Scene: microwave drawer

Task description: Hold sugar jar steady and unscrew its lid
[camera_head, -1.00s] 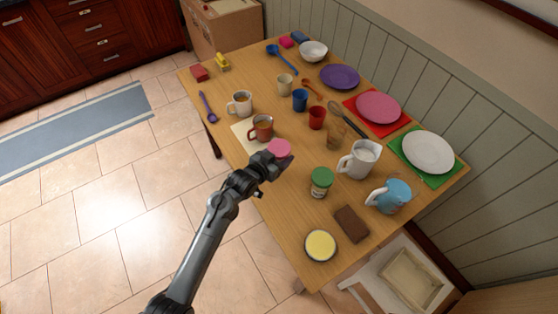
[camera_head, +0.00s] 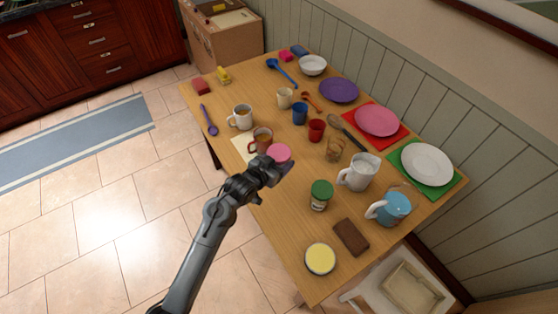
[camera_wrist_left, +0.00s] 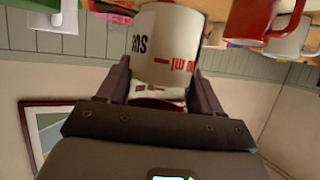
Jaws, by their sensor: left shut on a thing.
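The sugar jar has a round pink lid (camera_head: 279,152) that shows in the head view near the table's left edge. Its white body (camera_wrist_left: 165,45), with black and red lettering, fills the top middle of the left wrist view. My left gripper (camera_head: 279,170) is shut around the jar's body, with one finger on each side in the wrist view. In the head view the gripper hides most of the body. The lid looks seated on the jar. I cannot tell whether the jar touches the table. My right gripper is in neither view.
A red-brown mug (camera_head: 261,139) stands just beyond the jar, by a cream mat (camera_head: 243,148). A green-lidded jar (camera_head: 320,195), a white pitcher (camera_head: 358,171) and a blue pitcher (camera_head: 390,208) stand to the right. Bare table (camera_head: 285,222) lies in front.

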